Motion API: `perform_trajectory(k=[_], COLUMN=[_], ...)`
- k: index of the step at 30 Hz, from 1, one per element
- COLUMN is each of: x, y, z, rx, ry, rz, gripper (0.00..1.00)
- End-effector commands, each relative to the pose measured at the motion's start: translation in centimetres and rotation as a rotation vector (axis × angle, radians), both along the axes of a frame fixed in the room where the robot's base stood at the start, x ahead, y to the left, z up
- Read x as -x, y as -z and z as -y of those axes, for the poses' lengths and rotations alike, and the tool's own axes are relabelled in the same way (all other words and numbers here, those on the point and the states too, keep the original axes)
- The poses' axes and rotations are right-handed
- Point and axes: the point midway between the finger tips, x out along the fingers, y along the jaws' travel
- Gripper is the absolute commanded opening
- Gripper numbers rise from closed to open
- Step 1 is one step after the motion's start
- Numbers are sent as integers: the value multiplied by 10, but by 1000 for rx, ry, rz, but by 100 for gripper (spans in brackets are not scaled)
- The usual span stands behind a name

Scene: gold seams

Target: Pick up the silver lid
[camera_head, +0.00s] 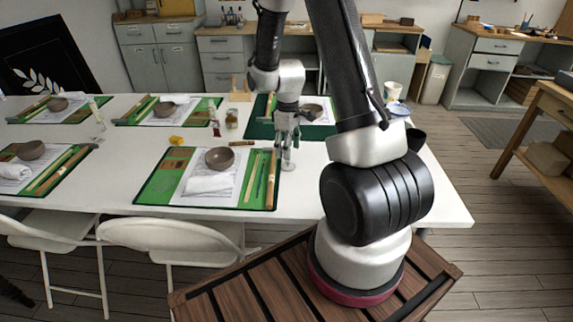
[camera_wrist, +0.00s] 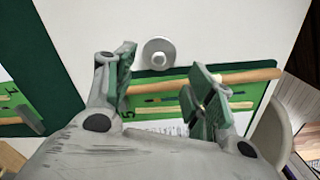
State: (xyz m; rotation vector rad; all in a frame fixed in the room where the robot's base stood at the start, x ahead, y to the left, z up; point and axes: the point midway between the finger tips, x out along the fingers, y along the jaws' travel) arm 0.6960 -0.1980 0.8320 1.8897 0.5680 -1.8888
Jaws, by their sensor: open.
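The silver lid (camera_wrist: 159,53) is a small round grey disc with a knob in its middle. It lies flat on the white table, beside the edge of a green mat. In the head view the lid (camera_head: 288,166) shows small, just below my gripper (camera_head: 285,143). In the wrist view my gripper (camera_wrist: 163,68) is open and empty, its two fingers spread apart. The lid shows between and just beyond the fingertips, and nothing is held. I cannot tell the exact height of the fingers above it.
A green mat (camera_head: 153,190) with a brown bowl (camera_head: 219,158), cloth and wooden sticks lies to the left. Another mat (camera_head: 262,131) lies behind my gripper. A small jar (camera_head: 232,119) and a yellow item (camera_head: 177,140) stand on the table (camera_head: 440,205). White chairs (camera_head: 165,235) stand in front.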

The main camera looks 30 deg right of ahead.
Motion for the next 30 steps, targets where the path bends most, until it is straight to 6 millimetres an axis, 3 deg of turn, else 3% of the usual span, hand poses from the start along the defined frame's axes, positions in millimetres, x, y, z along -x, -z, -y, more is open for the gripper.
perform_trajectory(k=[12, 20, 24, 30], x=[0, -1, -1, -1], y=[58, 62, 62, 62], z=[3, 3, 3, 3], rx=[-1, 0, 0, 0], ry=[2, 2, 2, 2], rz=[-3, 0, 0, 0], gripper=[54, 54, 34, 34])
